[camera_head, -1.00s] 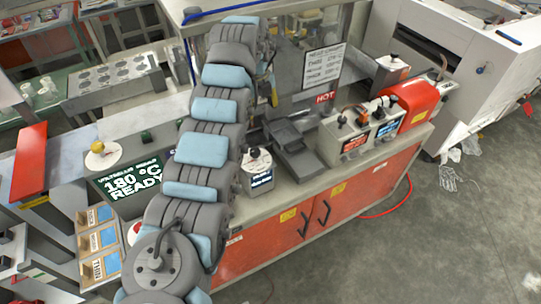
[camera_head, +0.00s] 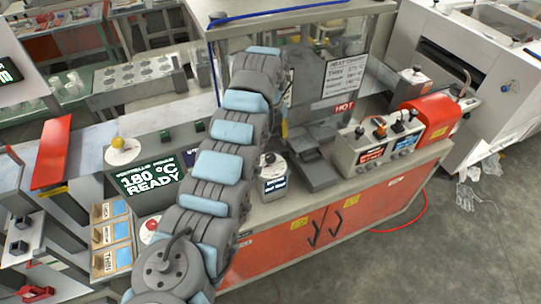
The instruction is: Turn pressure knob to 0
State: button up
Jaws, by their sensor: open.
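My arm reaches up across the middle of the head view, and its far end bends away behind the top link. My gripper is hidden there, so its fingers do not show. A grey control box (camera_head: 345,158) on the bench right of the arm carries a row of small knobs, among them a dark-topped knob (camera_head: 360,132) and an orange-topped knob (camera_head: 380,121), above red and blue displays. The labels are too small to read, so I cannot tell which knob is pressure.
A sign (camera_head: 345,75) and a red HOT label (camera_head: 345,107) hang behind the control box. A display (camera_head: 150,175) reads 180 °C READY. Open floor (camera_head: 470,250) lies at the right.

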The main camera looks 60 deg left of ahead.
aim_at(270, 156)
notch_tip(270, 156, down, 10)
jog(key=shift+r+p, duration=0.25)
jog(key=shift+p, duration=0.15)
jog(key=c, duration=1.2)
